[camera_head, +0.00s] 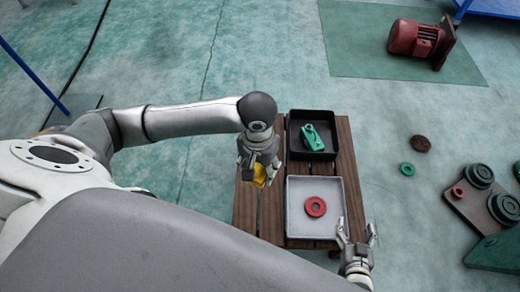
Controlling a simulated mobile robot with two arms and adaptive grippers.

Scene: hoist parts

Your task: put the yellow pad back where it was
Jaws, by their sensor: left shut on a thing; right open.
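The yellow pad (259,181) is small and partly hidden by my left gripper (261,176). My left gripper is shut on it, over the wooden table (244,213) just left of the trays. My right gripper (356,238) is open and empty, at the lower right corner of the grey tray. The grey tray (302,235) holds a red ring (315,207). Behind it, a black tray (327,113) holds a green part (312,136).
A brown ring (420,143) and a green ring (407,169) lie on the floor right of the table. Dark plates with round pads (479,175) lie at the far right. A red motor (415,39) lies on a green mat (358,45) at the back.

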